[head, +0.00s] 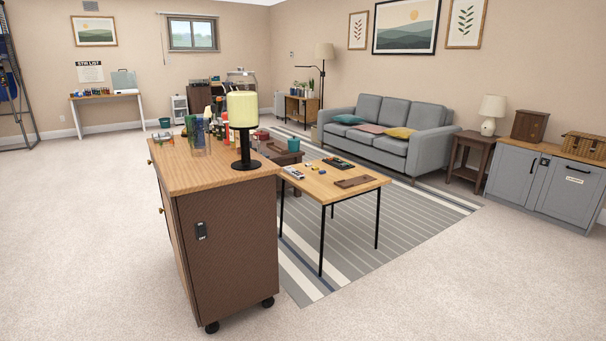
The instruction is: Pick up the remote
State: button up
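A small light-grey object with dark marks (293,172) lies near the left edge of the low wooden table (322,193). It may be the remote, but it is too small to be sure. A dark flat item (338,163) lies at the table's back edge, and its kind is also unclear. A brown flat tray or board (354,181) lies to the right, with a few tiny items between. My gripper is not in view.
A brown wheeled cabinet (235,250) stands in front, left of the table, carrying a yellow-shaded lamp (242,120), glasses and bottles. A grey sofa (392,135) stands behind. The striped rug (380,245) and the carpet at front right are clear.

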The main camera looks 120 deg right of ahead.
aim_at(300, 177)
jog(key=z, duration=0.15)
jog(key=k, duration=1.35)
jog(key=z, duration=3.6)
jog(key=i, duration=1)
jog(key=u, duration=0.05)
